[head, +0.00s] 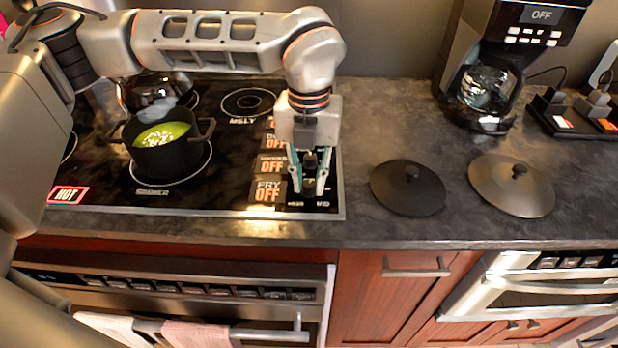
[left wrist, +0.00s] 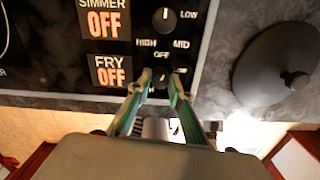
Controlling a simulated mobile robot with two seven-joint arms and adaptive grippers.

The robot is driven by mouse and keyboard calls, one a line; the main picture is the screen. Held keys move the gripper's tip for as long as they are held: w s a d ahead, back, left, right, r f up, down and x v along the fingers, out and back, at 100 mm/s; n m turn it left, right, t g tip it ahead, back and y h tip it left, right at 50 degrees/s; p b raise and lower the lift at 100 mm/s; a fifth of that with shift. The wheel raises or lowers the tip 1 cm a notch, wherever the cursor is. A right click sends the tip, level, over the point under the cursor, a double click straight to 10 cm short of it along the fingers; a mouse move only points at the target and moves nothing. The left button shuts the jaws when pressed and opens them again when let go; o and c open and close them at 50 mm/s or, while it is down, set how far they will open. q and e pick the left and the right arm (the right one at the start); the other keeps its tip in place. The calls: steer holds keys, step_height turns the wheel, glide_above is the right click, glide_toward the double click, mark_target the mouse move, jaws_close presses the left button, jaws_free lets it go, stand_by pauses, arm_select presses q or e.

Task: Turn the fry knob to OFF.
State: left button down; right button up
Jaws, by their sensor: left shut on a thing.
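My left gripper (head: 308,188) reaches down over the right-hand control strip of the cooktop (head: 225,205). Its green-edged fingers are shut on the fry knob (left wrist: 161,81), one finger on each side, as the left wrist view shows. The knob is dark and round and partly hidden by the fingers. The fry display (left wrist: 109,71) next to it reads OFF in orange; it also shows in the head view (head: 268,191). The simmer display (left wrist: 103,22) above it reads OFF too, with its own knob (left wrist: 164,19) to its right. My right gripper is not in view.
A black pot (head: 165,155) of green liquid stands on the left burners, near a lit HOT sign (head: 67,195). A black lid (head: 408,190) and a metal lid (head: 511,187) lie on the counter to the right. A coffee maker (head: 510,40) stands behind them.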

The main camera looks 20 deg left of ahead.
mark_target(309, 184)
arm_select(q)
steer(key=shift+n, duration=2.3)
steer(key=c, duration=1.8)
jaws_free()
steer(key=shift+r, duration=0.1)
step_height(309, 184, up, 12)
steer(key=shift+f, duration=0.1)
